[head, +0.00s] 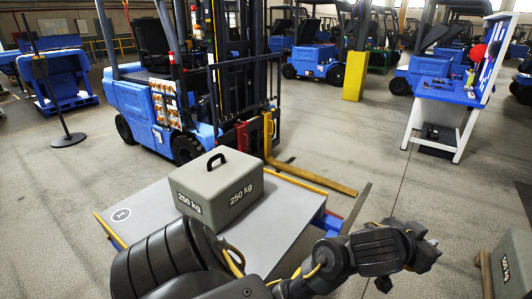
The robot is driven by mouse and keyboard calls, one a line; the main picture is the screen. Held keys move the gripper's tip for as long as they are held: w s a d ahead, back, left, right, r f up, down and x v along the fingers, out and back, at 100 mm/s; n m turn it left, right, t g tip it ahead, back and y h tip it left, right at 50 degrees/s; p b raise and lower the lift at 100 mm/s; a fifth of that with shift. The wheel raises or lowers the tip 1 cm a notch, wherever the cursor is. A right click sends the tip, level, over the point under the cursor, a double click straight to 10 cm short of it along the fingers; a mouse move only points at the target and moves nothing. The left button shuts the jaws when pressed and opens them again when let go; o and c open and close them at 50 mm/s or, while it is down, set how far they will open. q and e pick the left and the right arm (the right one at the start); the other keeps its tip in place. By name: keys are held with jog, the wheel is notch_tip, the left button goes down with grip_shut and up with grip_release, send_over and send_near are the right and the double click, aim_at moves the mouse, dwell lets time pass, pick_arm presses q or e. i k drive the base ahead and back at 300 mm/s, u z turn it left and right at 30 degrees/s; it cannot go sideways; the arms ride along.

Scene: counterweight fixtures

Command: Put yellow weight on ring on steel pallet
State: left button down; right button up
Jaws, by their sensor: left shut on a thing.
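The steel pallet (262,240) is a low grey platform with yellow edges in front of me, with a small white ring mark (121,215) near its left corner. A grey weight (217,184) with white "250 kg" lettering and a black handle stands upright on the pallet. I see no weight with a yellow body. My left gripper (408,262) is low, right of the pallet and apart from the lettered block. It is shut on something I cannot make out. My right gripper is out of view.
A blue forklift (155,100) stands behind the pallet, its yellow fork (318,180) on the floor. A blue workbench (450,92) stands at right, and a black stand (68,139) at left. Open concrete floor (420,185) lies between pallet and bench.

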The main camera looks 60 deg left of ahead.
aim_at(122, 215)
jog(key=u, duration=4.25)
jog(key=i, duration=4.75)
jog(key=z, duration=1.3)
